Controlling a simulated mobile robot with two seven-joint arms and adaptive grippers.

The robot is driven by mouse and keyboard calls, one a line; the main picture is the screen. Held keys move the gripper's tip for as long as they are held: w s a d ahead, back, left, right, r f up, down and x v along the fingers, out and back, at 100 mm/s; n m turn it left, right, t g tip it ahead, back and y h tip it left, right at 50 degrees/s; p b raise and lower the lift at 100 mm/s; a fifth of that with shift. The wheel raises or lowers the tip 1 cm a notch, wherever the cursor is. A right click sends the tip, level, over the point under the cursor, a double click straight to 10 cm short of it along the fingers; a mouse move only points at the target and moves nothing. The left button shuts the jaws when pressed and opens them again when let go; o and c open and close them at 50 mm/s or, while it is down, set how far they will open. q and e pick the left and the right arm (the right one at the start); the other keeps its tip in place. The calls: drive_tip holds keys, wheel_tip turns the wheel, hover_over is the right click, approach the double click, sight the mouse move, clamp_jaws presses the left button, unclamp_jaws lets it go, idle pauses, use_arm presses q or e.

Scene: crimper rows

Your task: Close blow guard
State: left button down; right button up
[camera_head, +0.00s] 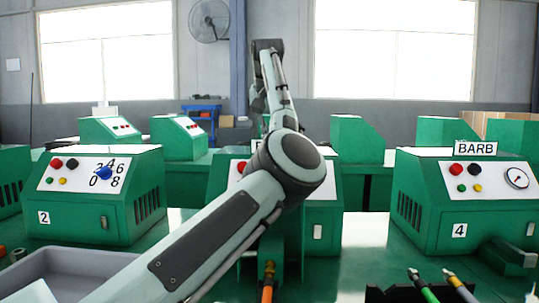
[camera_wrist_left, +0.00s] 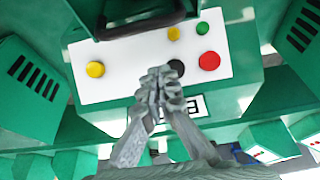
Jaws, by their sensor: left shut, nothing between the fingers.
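My left arm crosses the head view from lower left to upper centre, and its gripper is hidden there. In the left wrist view my left gripper (camera_wrist_left: 160,78) is shut and empty, in front of the white control panel (camera_wrist_left: 125,72) of a green machine. Its fingertips are close to a black button (camera_wrist_left: 177,68); I cannot tell whether they touch. A dark curved handle-like part (camera_wrist_left: 145,27) shows at the top of that view; I cannot tell whether it is the blow guard. In the head view the middle machine (camera_head: 325,215) is partly hidden behind my arm. My right gripper is not in view.
Green machine 2 (camera_head: 95,205) stands left and machine 4 (camera_head: 430,205), labelled BARB (camera_head: 476,148), stands right. A grey tray (camera_head: 50,262) lies front left. A black rack (camera_head: 405,294) and hoses with coloured ends (camera_head: 424,285) are at the front right.

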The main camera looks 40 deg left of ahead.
use_arm(q)
drive_tip(key=shift+s+d+f, duration=0.65)
drive_tip(key=shift+s+f, duration=0.2)
drive_tip(key=shift+f, duration=0.1)
drive_tip(key=shift+s+d+f, duration=0.1)
drive_tip(key=shift+s+d, duration=0.1)
drive_tip(key=shift+s, duration=0.3)
